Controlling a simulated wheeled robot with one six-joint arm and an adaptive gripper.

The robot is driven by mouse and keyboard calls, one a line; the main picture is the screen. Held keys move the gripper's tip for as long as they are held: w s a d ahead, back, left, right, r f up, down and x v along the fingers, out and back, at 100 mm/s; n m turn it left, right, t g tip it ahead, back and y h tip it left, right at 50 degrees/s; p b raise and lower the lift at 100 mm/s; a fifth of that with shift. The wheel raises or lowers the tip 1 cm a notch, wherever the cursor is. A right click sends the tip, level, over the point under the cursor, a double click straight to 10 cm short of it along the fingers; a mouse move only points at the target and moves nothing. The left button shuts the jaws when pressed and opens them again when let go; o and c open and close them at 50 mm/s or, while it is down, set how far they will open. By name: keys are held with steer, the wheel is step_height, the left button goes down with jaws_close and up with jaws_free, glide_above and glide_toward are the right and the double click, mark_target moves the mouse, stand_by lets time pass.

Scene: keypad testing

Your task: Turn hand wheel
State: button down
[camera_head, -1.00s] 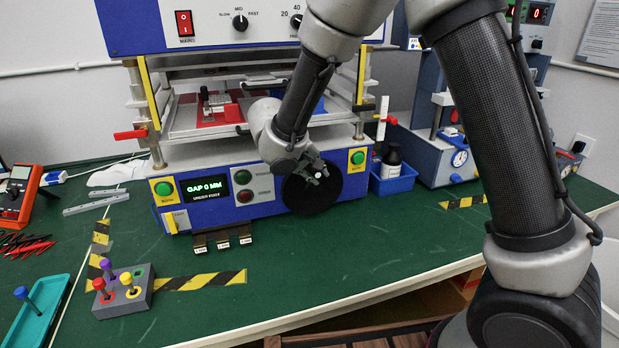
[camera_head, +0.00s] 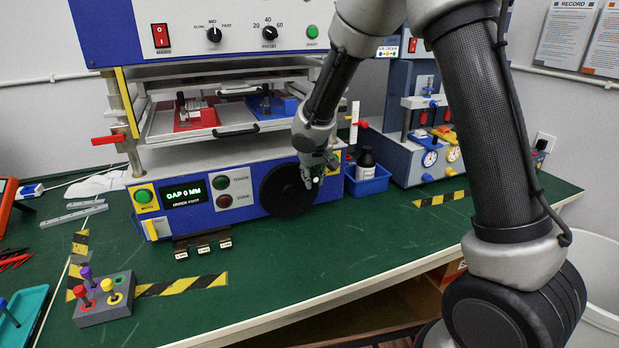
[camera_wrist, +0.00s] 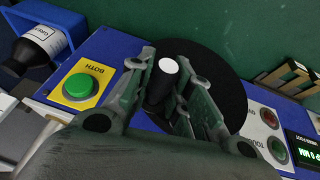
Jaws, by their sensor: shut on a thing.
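The black hand wheel (camera_head: 281,192) is on the blue front of the press, right of the display. It also shows in the wrist view (camera_wrist: 226,84). Its crank handle (camera_wrist: 157,88) is a dark knob with a white end, standing near the wheel's rim. My gripper (camera_head: 313,180) is at the right side of the wheel, a little above its centre. In the wrist view its two fingers (camera_wrist: 165,90) lie on either side of the handle and are shut on it. The fingers hide part of the wheel.
The display (camera_head: 186,193) reads "GAP 0 MM". A green button (camera_wrist: 83,87) on a yellow plate and a blue bin with a dark bottle (camera_head: 366,164) are close beside my gripper. A joystick box (camera_head: 104,297) stands front left. The green table before the wheel is clear.

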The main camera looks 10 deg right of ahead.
steer(key=shift+w+d+f, duration=0.1)
steer(key=shift+d+f, duration=0.9)
steer(key=shift+f, duration=0.05)
steer(key=shift+f, duration=0.1)
steer(key=c, duration=1.3)
jaws_free()
steer(key=shift+d, duration=0.1)
steer(key=v, duration=1.2)
steer(key=shift+w, duration=0.1)
